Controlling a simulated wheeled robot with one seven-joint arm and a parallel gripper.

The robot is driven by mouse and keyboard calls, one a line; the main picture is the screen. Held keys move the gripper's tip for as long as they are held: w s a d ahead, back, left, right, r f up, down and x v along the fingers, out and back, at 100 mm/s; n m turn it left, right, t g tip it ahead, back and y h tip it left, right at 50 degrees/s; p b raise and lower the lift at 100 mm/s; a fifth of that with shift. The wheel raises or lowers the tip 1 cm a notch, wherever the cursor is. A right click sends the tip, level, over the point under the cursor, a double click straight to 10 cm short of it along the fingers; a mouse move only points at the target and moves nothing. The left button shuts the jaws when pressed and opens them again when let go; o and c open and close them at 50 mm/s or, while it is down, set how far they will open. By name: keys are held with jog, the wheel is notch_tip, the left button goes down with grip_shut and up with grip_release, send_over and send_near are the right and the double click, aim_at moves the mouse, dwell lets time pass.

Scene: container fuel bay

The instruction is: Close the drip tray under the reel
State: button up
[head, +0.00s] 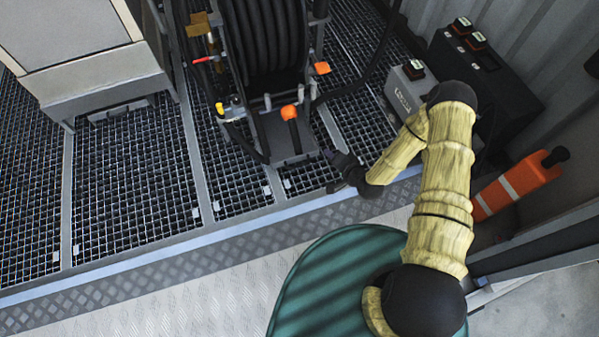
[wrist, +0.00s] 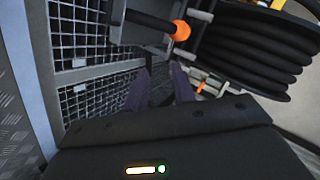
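The hose reel (head: 265,40) with thick black hose stands on the grating in the head view; it also shows in the wrist view (wrist: 245,50). A flat dark grey piece (head: 291,149), apparently the drip tray, sticks out at the foot of the reel's frame towards the bay's front edge. How far it is out is hard to tell. My gripper (head: 337,163) is low at the right of this piece. In the wrist view my gripper (wrist: 160,88) has its two fingers apart, with a dark part between or behind them. I cannot tell whether they touch it.
An orange knob on a black lever (head: 289,113) rises just above the grey piece. A grey box (head: 405,90) and a black cabinet (head: 480,75) stand at the right. The left grating is clear.

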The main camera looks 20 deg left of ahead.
jog(key=s+a+f+m+t+b, duration=0.1)
jog(key=s+f+m+t+b, duration=0.1)
jog(key=f, duration=0.7)
jog(key=s+a+f+m+t+b, duration=0.2)
jog(key=s+f+m+b, duration=0.3)
jog(key=f+b, duration=0.4)
jog(key=shift+s+a+f+t+y, duration=0.15)
jog(key=shift+s+f+t+y, duration=0.2)
jog(key=shift+f, duration=0.25)
